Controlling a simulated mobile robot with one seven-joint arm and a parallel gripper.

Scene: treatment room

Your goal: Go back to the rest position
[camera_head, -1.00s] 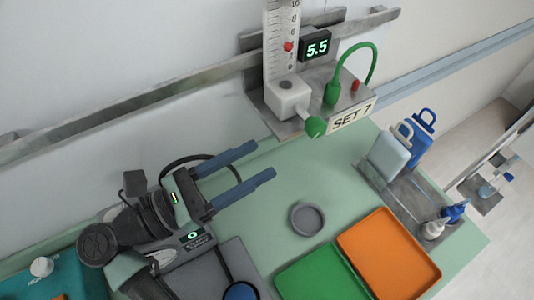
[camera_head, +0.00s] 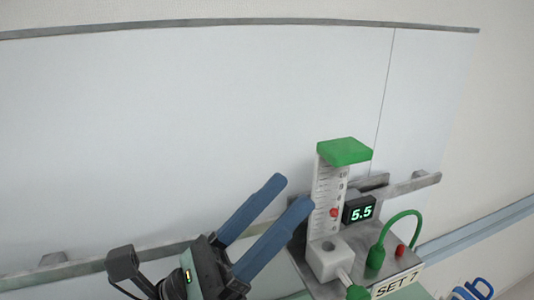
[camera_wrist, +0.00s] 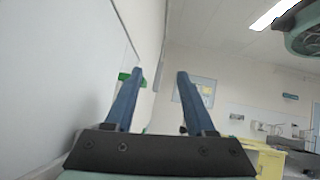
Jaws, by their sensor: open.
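My gripper (camera_head: 288,192) has two blue fingers spread apart with nothing between them. In the head view it points up and to the right, in front of the white wall panel and left of the flowmeter. In the wrist view my gripper (camera_wrist: 160,72) also shows open and empty, with the wall on its left and the open room ahead. No held object shows in either view.
A flowmeter (camera_head: 327,205) with a green cap, a "5.5" display (camera_head: 360,209) and a green hose stands on a wall bracket marked "SET 7", close right of my fingers. A yellow cabinet (camera_wrist: 270,163) stands far off. The wall above is clear.

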